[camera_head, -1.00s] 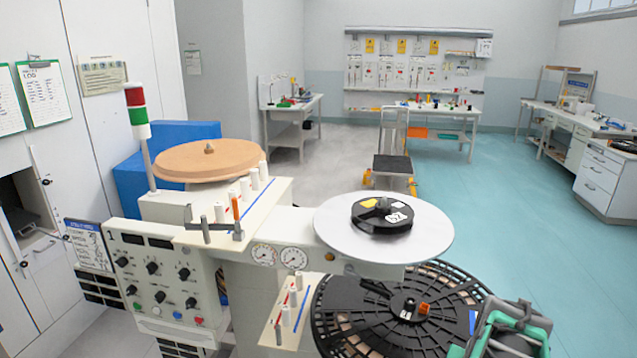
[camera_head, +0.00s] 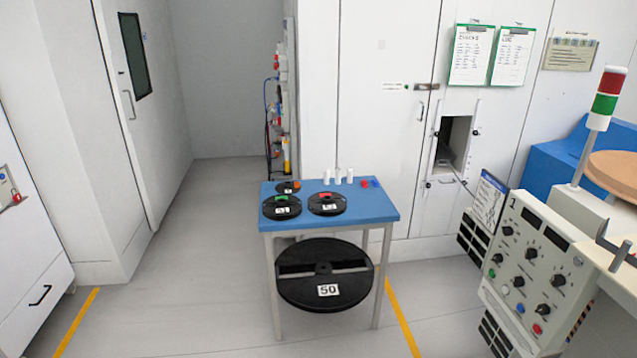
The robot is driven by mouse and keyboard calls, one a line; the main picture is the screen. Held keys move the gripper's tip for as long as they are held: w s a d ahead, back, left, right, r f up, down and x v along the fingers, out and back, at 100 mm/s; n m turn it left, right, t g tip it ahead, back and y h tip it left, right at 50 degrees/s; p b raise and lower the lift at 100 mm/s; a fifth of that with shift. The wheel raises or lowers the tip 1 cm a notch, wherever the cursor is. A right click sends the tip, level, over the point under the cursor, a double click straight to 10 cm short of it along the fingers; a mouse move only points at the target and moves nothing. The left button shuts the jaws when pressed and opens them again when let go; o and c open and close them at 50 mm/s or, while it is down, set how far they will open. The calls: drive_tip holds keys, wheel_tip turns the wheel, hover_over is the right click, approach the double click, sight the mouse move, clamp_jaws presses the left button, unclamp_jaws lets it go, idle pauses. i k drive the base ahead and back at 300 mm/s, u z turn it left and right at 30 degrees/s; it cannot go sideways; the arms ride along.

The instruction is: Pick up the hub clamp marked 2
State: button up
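A blue-topped table (camera_head: 355,212) stands near the middle of the view. At its back left lies a small black round piece with an orange part (camera_head: 288,187), which looks like a hub clamp. Its mark is too small to read, so I cannot tell whether it is a 2. Close in front of it lies a black disc with a green part and a white label (camera_head: 281,207). To the right lies a black disc with a red part and a white label (camera_head: 327,204). My gripper is not in view.
A large black reel marked 50 (camera_head: 322,292) sits under the tabletop. White posts (camera_head: 338,177) and small red and blue pieces stand at the table's back. A control console (camera_head: 528,270) is at the right. Floor left of the table is clear between yellow lines (camera_head: 77,322).

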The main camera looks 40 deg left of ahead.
sight(288, 187)
drive_tip(key=u, duration=2.35)
drive_tip(key=i, duration=2.65)
drive_tip(key=u, duration=0.25)
drive_tip(key=i, duration=1.2)
drive_tip(key=z, duration=0.1)
